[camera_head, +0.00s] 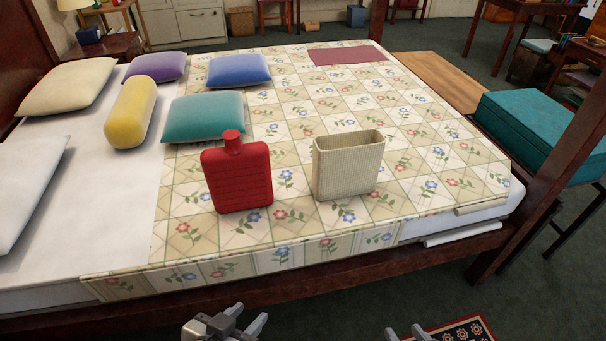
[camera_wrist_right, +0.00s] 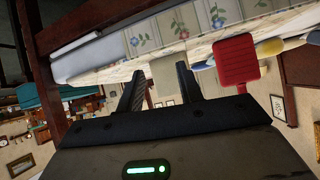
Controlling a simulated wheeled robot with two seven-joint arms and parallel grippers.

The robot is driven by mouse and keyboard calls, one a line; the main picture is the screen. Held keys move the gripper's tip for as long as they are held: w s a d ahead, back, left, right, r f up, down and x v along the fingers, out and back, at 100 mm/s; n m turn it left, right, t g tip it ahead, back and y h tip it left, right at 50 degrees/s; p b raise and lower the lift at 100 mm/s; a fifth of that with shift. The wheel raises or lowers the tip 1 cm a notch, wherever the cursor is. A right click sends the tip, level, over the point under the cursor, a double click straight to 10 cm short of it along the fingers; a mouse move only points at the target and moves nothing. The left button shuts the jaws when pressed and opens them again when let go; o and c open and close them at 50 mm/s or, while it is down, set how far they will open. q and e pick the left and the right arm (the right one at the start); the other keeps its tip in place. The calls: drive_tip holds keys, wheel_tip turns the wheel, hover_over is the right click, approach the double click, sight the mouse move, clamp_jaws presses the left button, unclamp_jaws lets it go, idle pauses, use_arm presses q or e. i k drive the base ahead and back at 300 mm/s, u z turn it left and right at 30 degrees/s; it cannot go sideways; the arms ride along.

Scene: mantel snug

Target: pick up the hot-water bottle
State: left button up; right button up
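The red hot-water bottle (camera_head: 237,178) stands upright on the flowered quilt near the bed's front edge, its neck and stopper on top. In the right wrist view the bottle (camera_wrist_right: 237,62) shows beyond my right gripper's fingers, off to one side. A cream ribbed cover (camera_head: 345,168), open at the top, stands just right of the bottle, apart from it. My left gripper (camera_head: 249,322) is low in front of the bed, fingers apart and empty. My right gripper (camera_head: 407,333) is at the bottom edge of the head view; in its wrist view its fingers (camera_wrist_right: 160,88) are apart with nothing between them.
The bed's wooden side rail (camera_head: 340,278) lies between my grippers and the bottle. A teal cushion (camera_head: 204,117), a yellow bolster (camera_head: 131,112) and a blue cushion (camera_head: 239,70) lie behind and left. A bedpost (camera_head: 545,165) rises at the right. The quilt right of the cover is clear.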

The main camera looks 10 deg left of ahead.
sight(237, 175)
drive_tip(key=z, duration=1.15)
drive_tip(key=i, duration=1.35)
drive_tip(key=u, duration=2.15)
